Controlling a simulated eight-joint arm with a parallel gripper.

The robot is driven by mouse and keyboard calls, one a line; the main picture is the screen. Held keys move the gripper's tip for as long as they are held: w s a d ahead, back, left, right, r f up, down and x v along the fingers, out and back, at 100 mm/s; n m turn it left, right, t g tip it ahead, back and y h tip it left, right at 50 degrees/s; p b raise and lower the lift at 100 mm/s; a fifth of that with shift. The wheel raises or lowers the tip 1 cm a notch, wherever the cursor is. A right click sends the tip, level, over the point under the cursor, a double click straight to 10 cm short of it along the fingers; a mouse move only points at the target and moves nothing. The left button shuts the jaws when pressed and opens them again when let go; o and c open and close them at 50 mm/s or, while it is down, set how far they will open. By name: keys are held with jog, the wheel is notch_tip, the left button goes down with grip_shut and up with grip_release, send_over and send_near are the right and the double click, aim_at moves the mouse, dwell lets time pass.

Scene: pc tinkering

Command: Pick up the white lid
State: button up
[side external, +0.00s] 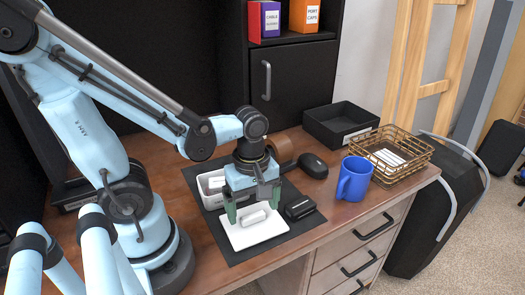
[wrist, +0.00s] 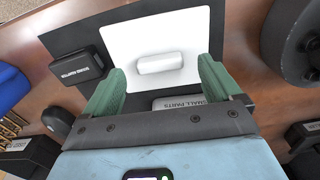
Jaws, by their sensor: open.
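The white lid (side external: 262,233) is a flat square plate with a raised bar handle (side external: 253,217). It lies on the black mat (side external: 236,253) near the desk's front. In the wrist view the lid (wrist: 190,28) lies ahead of the fingers, with its handle (wrist: 160,63) between the fingertips' lines. My gripper (side external: 254,204) is open and empty, its green fingers pointing down above the lid. It also shows in the wrist view (wrist: 161,72). I cannot tell the exact height of the fingertips over the handle.
A white box (side external: 209,190) labelled "small parts" stands behind the lid, partly hidden by my gripper. A small black box (side external: 300,208) sits right of the lid. Farther right are a blue mug (side external: 354,179), a wire basket (side external: 405,153), a black mouse-like object (side external: 313,165) and a black tray (side external: 340,122).

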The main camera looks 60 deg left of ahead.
jog(key=shift+f, duration=0.95)
jog(key=c, duration=1.4)
jog(key=shift+r, duration=0.15)
